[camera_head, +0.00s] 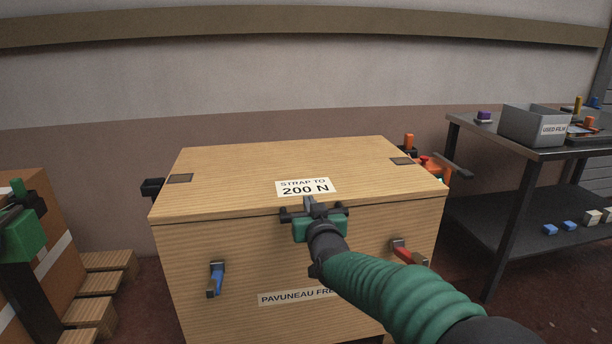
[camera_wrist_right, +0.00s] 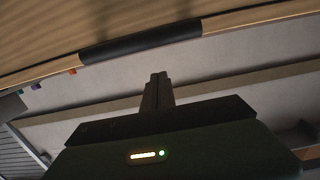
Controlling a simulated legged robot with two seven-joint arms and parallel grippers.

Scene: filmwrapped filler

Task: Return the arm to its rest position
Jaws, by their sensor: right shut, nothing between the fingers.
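My right arm comes in from the lower right in the head view. My right gripper (camera_head: 309,203) is in front of the wooden crate (camera_head: 200,250), by the lid's front edge and just below the "STRAP TO 200 N" label (camera_head: 304,187). Its fingers are shut and empty; they also show shut together in the right wrist view (camera_wrist_right: 158,90). In that view a black bar (camera_wrist_right: 140,43) lies along a wooden edge beyond the fingertips. I cannot tell whether the gripper touches the crate. The lid is down. The arm hides part of the crate's front. My left gripper is not in view.
The crate front has a blue-handled latch (camera_head: 216,279) and a red-handled latch (camera_head: 408,252). A dark bench (camera_head: 470,124) with a grey "USED FILM" bin (camera_head: 528,128) stands right. A green device (camera_head: 22,238) and a brown strapped box (camera_head: 50,270) are left.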

